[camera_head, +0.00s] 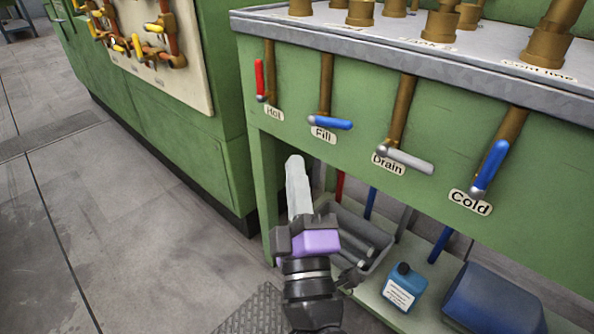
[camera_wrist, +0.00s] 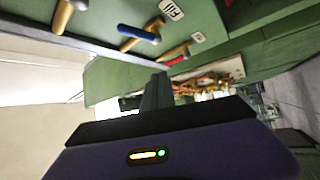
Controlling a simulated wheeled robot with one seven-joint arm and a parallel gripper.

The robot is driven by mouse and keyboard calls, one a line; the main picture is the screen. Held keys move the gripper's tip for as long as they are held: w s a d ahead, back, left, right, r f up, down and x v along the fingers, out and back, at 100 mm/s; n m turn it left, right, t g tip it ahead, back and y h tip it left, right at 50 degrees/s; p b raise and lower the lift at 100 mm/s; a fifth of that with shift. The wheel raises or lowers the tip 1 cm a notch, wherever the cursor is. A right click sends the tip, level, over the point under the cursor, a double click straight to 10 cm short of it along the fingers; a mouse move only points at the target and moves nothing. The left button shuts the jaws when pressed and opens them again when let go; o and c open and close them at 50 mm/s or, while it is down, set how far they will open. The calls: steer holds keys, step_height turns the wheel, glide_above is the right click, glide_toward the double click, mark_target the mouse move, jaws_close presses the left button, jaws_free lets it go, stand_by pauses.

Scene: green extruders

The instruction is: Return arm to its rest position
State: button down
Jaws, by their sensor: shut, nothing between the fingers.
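My gripper (camera_head: 294,164) is in the lower middle of the head view, pointing up and away in front of the green bench. Its pale fingers are shut together and empty, and they look clear of the valve handles. My purple wrist part (camera_head: 318,243) is behind the fingers. In the wrist view my gripper (camera_wrist: 157,88) shows as a dark shape at the middle, with no object in it.
Above my gripper, the bench front carries the red Hot (camera_head: 259,78), blue Fill (camera_head: 330,122), grey Drain (camera_head: 408,160) and blue Cold (camera_head: 490,167) handles. A grey tray (camera_head: 385,262), blue bottle (camera_head: 404,287) and blue container (camera_head: 495,305) are below. Open floor (camera_head: 110,220) is left.

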steer(key=s+d+f+m+g+h, duration=0.1)
steer(key=s+d+f+m+g, duration=0.2)
steer(key=s+d+f+m, duration=0.65)
steer(key=s+d+f+m+g+h, duration=0.15)
steer(key=s+d+f, duration=0.35)
steer(key=s, duration=1)
steer(key=s+d+f+m+g+h, duration=0.25)
steer(key=s+d+f+m, duration=0.45)
steer(key=s, duration=0.5)
step_height(320, 180, up, 37)
steer(key=d+n+p, duration=0.1)
steer(key=p, duration=3.4)
steer(key=shift+w+n+g+y+p, duration=0.3)
steer(key=shift+w+n+p, duration=0.05)
steer(key=shift+n, duration=0.05)
steer(key=shift+d+f, duration=0.1)
